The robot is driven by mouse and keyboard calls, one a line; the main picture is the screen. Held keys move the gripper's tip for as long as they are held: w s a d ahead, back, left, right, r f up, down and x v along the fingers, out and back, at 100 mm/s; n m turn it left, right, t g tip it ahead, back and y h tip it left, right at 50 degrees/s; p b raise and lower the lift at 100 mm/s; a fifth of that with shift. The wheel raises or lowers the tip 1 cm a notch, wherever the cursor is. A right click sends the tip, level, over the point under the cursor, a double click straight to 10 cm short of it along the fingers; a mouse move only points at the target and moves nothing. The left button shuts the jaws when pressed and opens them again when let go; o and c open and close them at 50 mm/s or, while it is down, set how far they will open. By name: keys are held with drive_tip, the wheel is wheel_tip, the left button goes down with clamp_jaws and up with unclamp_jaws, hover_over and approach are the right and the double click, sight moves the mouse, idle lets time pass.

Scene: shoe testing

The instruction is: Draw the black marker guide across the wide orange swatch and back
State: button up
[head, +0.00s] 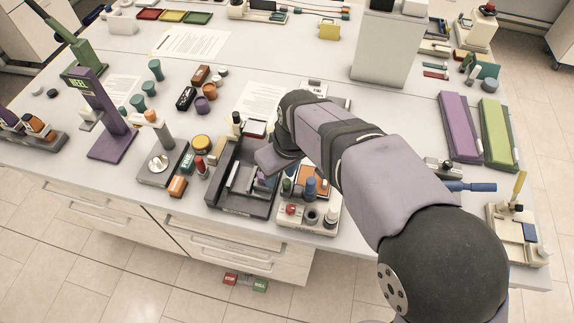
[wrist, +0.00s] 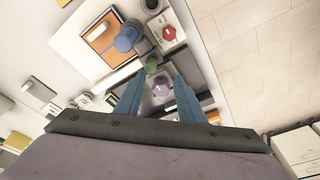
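An orange swatch (wrist: 98,42) lies on a pale panel left of my gripper in the wrist view; a thin bluish line shows on it. A blue upright piece (wrist: 125,38) overlaps its right edge. My gripper (wrist: 158,77) is open, its two blue fingers apart. A purple piece (wrist: 161,88) shows between them, and a green piece (wrist: 150,64) just beyond the tips; I cannot tell whether the fingers touch either. In the head view the arm partly hides the gripper and the swatch. I cannot clearly pick out a black marker guide; a black-topped upright piece (head: 236,122) stands behind the dark tray.
The dark tray (head: 235,204) stands at the table's front edge. Right of it, a pale stand holds a red knob (head: 291,209) and a dark ring (head: 311,215). A tall purple stand (head: 107,120) is on the left. Purple (head: 459,125) and green (head: 497,130) panels lie on the right.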

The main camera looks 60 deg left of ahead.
sight(287, 181)
drive_tip(key=r+n, duration=0.1)
drive_tip(key=n, duration=0.4)
drive_tip(key=w+r+n+h, duration=0.1)
drive_tip(key=n, duration=0.4)
drive_tip(key=r+n+h, duration=0.1)
drive_tip(key=r+n, duration=0.1)
drive_tip(key=n, duration=0.3)
drive_tip(key=shift+w+a+r, duration=0.1)
drive_tip(key=shift+w, duration=0.3)
drive_tip(key=shift+n, duration=1.1)
drive_tip(key=shift+f+p, duration=1.4)
drive_tip(key=shift+f, duration=2.25)
clamp_jaws()
